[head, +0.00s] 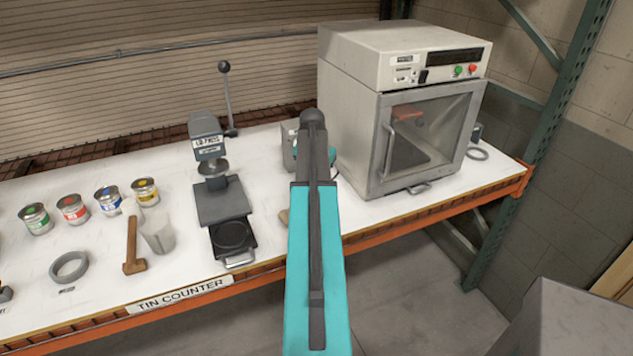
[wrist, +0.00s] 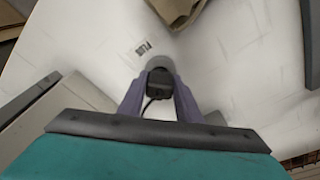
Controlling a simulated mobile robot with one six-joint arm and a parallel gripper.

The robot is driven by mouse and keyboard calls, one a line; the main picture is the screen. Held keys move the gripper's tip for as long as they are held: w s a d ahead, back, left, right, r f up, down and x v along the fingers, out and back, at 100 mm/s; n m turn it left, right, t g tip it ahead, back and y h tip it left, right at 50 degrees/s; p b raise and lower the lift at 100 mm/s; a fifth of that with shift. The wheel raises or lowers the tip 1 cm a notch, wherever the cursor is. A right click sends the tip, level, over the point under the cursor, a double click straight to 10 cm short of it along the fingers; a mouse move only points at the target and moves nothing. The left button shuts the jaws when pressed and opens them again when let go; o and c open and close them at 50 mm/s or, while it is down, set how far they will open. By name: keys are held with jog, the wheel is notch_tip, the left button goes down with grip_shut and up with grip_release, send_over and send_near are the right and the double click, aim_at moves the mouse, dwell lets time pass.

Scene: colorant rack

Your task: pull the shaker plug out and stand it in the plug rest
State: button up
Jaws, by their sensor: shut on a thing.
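In the wrist view my gripper (wrist: 158,98) has its two purple fingers closed on the black shaker plug (wrist: 158,84). A thin dark cable shows at the plug's near side. A rounded grey piece (wrist: 160,63) shows just beyond the plug; I cannot tell whether it is the plug rest or whether the plug touches it. In the head view my arm hides the gripper and the plug. The big pale machine with a glass door (head: 405,110), likely the shaker, stands at the right end of the counter. A small grey box (head: 289,145) is partly hidden behind my arm.
A lid press (head: 215,165) stands left of my arm. In the wrist view a tan object (wrist: 178,8) lies at the top.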

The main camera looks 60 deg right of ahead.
jog(key=shift+f, duration=0.6)
jog(key=o, duration=1.2)
jog(key=shift+r, duration=0.1)
jog(key=shift+s+a+r+b, duration=0.1)
jog(key=shift+a+r+b, duration=0.4)
jog(key=shift+r, duration=1.75)
jog(key=shift+w+a+r+b, duration=0.15)
jog(key=shift+r+b, duration=0.7)
jog(key=shift+r, duration=1.4)
jog(key=shift+s+a+r+b, duration=0.15)
jog(key=shift+a+r+b, duration=0.35)
jog(key=shift+r, duration=1.75)
jog(key=shift+d+f, duration=0.1)
